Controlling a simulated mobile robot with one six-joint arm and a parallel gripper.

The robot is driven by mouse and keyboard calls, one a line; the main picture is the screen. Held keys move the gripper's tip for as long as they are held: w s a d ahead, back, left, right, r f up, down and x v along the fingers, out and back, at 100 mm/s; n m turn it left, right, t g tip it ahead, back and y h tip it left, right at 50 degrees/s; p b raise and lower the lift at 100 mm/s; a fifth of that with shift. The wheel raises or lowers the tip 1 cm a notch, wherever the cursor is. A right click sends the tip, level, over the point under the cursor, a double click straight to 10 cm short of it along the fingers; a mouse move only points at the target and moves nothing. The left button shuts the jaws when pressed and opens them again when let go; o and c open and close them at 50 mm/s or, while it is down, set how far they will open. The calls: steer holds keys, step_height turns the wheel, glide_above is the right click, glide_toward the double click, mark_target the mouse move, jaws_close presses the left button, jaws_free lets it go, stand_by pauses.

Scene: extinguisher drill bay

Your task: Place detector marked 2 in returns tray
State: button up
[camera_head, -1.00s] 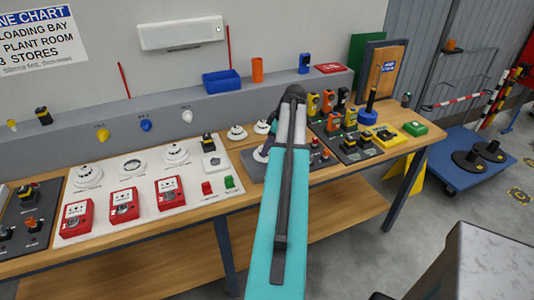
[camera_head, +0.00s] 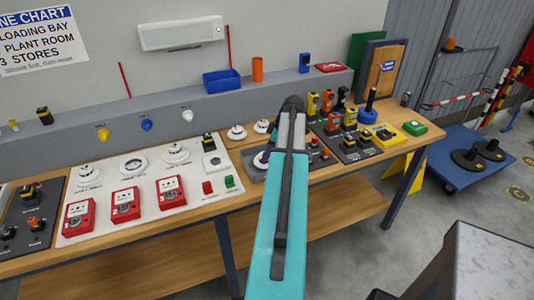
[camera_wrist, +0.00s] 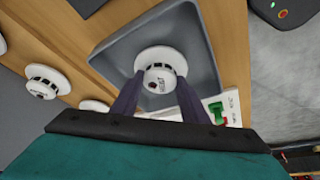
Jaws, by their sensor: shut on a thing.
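A round white detector (camera_wrist: 161,72) sits between the two dark fingers of my gripper (camera_wrist: 160,84), which is shut on it. The dark print on its face is too small to read surely. In the wrist view the detector lies within the outline of a grey square tray (camera_wrist: 117,55). I cannot tell whether it touches the tray floor.
A white board (camera_head: 150,223) with red call points and white detectors lies left of the tray. Dark boards with coloured devices and a green box (camera_head: 414,128) are to the right. A blue bin (camera_head: 221,82) stands on the ledge behind.

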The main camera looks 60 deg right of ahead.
steer(key=shift+f, duration=0.1)
steer(key=o, duration=1.1)
steer(key=shift+r, duration=0.2)
steer(key=shift+b+v, duration=1.55)
steer(key=shift+v, duration=4.4)
steer(key=shift+s+f, duration=0.1)
steer(key=shift+s, duration=0.05)
